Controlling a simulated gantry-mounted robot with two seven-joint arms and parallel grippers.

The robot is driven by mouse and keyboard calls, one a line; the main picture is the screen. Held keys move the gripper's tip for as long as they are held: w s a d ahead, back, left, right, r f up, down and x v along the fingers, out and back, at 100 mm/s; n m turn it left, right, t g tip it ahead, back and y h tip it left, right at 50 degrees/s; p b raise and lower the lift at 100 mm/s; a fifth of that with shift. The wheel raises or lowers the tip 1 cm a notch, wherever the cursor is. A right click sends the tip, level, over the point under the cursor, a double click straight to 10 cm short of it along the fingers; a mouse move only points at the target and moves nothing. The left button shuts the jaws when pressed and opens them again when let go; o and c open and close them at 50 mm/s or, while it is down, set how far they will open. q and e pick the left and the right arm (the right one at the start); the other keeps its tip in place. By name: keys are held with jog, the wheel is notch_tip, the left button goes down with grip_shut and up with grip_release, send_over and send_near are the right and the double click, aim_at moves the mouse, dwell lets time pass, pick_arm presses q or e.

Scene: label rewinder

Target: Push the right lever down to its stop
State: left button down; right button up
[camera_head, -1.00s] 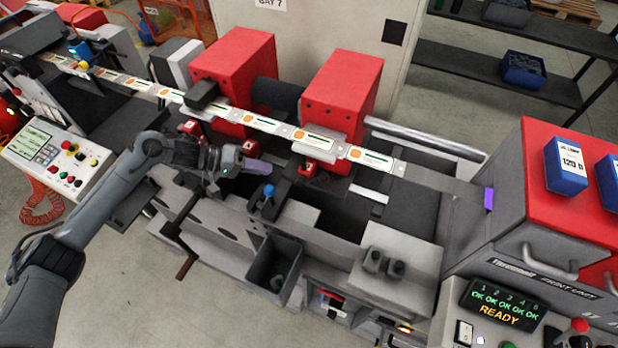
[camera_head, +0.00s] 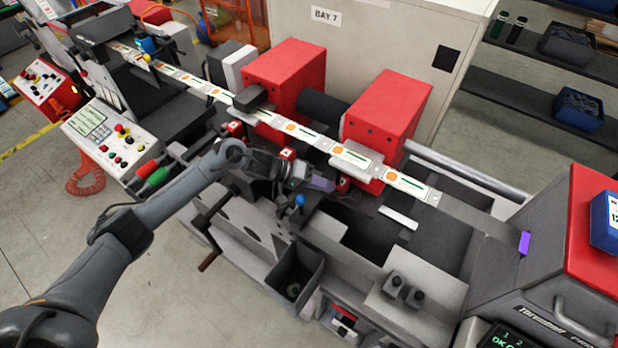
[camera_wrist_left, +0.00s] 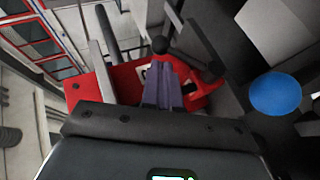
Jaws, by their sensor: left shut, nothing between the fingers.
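My left gripper (camera_head: 322,184) is shut and empty, its purple fingers together. It is in front of the small red block (camera_head: 343,184) under the label strip at the right red unit. In the left wrist view, the purple fingertips (camera_wrist_left: 162,88) lie over the red block (camera_wrist_left: 118,82). I cannot tell which is the right lever, or whether the fingers touch either. My right gripper is not in view.
A blue knob (camera_head: 300,200) stands just below the gripper; it also shows in the left wrist view (camera_wrist_left: 275,95). The label strip (camera_head: 290,127) runs above, past two red units (camera_head: 388,118). An open grey bin (camera_head: 295,272) is in front.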

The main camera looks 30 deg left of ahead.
aim_at(351, 194)
pick_arm(q)
jog(key=x, duration=0.4)
jog(key=shift+r+p, duration=0.1)
jog(key=shift+p, duration=0.2)
jog(key=shift+x, duration=0.9)
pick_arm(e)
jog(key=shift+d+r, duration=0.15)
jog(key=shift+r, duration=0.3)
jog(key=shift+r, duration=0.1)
